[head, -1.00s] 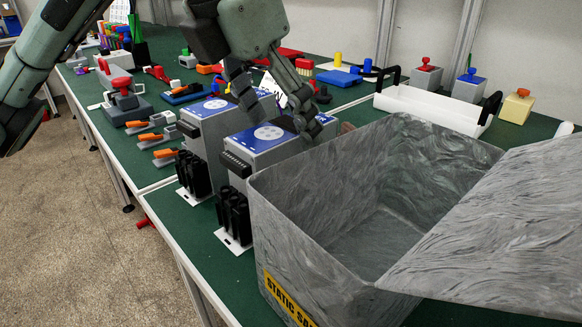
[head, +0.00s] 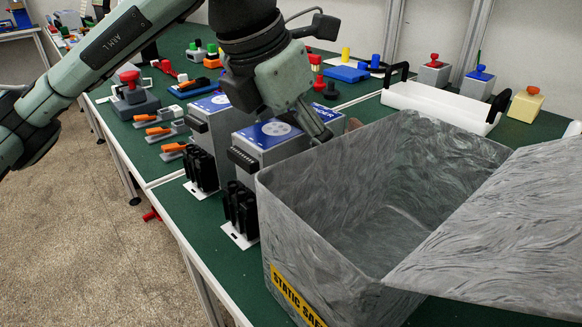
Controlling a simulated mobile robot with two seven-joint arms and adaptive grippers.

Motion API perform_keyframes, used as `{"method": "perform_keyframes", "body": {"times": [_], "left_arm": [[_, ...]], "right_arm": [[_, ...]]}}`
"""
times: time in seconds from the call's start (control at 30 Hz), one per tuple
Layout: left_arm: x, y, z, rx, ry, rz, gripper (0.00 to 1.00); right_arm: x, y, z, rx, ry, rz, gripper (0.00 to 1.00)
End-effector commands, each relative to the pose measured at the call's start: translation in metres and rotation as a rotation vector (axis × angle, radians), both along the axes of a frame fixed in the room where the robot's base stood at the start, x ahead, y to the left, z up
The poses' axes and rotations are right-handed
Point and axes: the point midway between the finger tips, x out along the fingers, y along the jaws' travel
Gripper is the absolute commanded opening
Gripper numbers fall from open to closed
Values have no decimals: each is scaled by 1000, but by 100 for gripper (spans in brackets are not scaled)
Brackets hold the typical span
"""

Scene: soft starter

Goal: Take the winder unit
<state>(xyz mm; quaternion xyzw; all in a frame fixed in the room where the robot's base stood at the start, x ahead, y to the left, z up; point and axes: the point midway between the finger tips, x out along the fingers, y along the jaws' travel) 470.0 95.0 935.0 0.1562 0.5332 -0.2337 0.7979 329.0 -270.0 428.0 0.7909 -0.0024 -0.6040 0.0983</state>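Two grey box units with blue tops stand side by side on the green table. The nearer unit (head: 268,150) bears partly hidden lettering ending in "DER", so it may be the winder unit. The farther unit (head: 203,122) is just behind it to the left. Each has black cylinders at its front on a white base plate. My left gripper (head: 280,112) is above the nearer unit, fingers spread apart and nothing seen between them. One finger reaches down by the unit's right rear edge; contact cannot be told. My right gripper is out of view.
A grey marbled open bin (head: 330,235) with a raised lid flap (head: 500,240) stands close right of the nearer unit. A white tray with black handles (head: 440,108) is behind it. Orange-handled clamps (head: 160,130) lie left of the units.

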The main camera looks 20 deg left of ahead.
Motion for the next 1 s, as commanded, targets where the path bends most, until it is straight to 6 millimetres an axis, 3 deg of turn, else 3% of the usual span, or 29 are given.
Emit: {"method": "perform_keyframes", "body": {"times": [0.77, 1.0], "left_arm": [[0, 0, -4, 0, 0, 0, 74], [0, 0, -4, 0, 0, 0, 47]], "right_arm": [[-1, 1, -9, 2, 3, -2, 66], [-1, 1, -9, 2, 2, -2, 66]]}}
